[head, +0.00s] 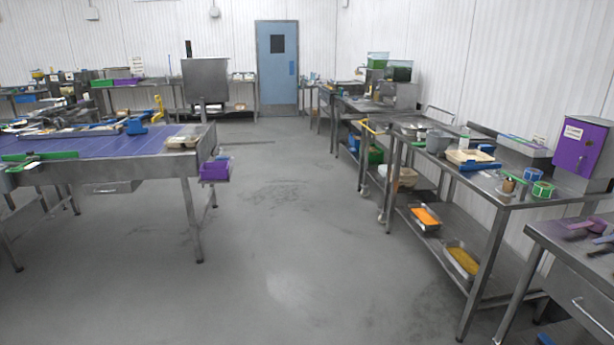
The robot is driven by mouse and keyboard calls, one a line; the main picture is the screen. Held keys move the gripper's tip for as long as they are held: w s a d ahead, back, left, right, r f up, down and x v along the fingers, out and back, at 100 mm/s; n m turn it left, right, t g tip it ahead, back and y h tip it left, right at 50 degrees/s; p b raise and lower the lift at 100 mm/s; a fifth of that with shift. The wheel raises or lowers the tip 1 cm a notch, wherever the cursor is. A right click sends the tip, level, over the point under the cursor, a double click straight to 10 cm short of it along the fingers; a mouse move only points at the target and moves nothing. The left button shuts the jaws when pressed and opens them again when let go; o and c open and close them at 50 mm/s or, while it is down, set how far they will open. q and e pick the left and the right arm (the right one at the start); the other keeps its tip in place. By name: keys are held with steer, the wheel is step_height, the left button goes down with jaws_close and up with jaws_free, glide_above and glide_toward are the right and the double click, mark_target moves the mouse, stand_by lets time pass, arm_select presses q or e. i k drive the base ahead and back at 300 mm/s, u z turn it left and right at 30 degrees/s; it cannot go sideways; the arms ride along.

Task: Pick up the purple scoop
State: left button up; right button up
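A purple item (592,227) that looks like the scoop lies on the steel table (562,238) at the right edge of the head view. It is small there, and its exact shape is hard to make out. A darker item, perhaps a handle, lies just in front of it and runs to the picture edge. Neither of my grippers shows in this view.
A purple box (580,150) stands behind that table. A long steel bench (480,190) with trays and tubs runs along the right wall. A blue-topped conveyor table (100,143) stands at left. The grey floor (290,230) between them is clear.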

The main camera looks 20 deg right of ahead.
mark_target(595, 224)
steer(key=z, duration=0.55)
steer(key=i, duration=0.9)
steer(key=z, duration=0.75)
